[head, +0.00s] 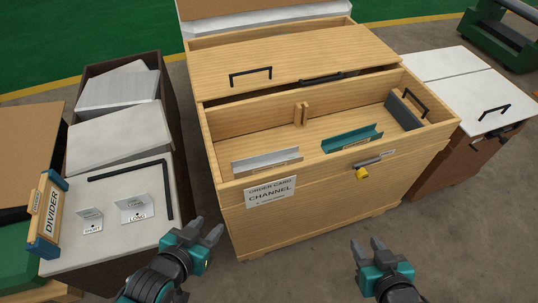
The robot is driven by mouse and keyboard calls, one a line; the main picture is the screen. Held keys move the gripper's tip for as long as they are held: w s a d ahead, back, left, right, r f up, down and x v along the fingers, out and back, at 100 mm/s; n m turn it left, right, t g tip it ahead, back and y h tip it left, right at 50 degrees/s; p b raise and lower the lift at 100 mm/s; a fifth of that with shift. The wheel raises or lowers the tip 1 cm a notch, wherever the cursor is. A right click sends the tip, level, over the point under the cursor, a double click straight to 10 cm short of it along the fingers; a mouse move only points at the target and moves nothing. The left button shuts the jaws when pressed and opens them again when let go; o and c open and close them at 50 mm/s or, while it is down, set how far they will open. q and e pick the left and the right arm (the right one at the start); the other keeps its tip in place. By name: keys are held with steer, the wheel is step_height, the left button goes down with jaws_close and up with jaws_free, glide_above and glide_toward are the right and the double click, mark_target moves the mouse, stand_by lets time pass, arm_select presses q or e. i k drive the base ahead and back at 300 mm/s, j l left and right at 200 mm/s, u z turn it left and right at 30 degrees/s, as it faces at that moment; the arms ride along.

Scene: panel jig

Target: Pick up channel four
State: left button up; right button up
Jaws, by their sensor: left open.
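A wooden crate (330,210) stands in the middle, its front card reading "ORDER CARD CHANNEL". Inside, a silver channel (266,160) lies at the front left and a teal channel (352,138) lies right of the middle. Each has a small label too small to read, so I cannot tell which is channel four. My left gripper (207,228) is open and empty, outside the crate near its front left corner. My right gripper (367,243) has its fingers apart and is empty, in front of the crate, below the teal channel.
A dark grey block (404,112) stands at the crate's right end, and a small wooden divider (301,114) at its back wall. A lid (295,62) with handles covers the rear. A table with "SHORT" and "LONG" cards (137,209) stands left; a white-topped cabinet (452,75) stands right.

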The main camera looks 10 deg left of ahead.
mark_target(253, 165)
steer(key=i+j+u, duration=0.1)
steer(key=u, duration=0.35)
steer(key=i+u, duration=0.3)
steer(key=u, duration=0.2)
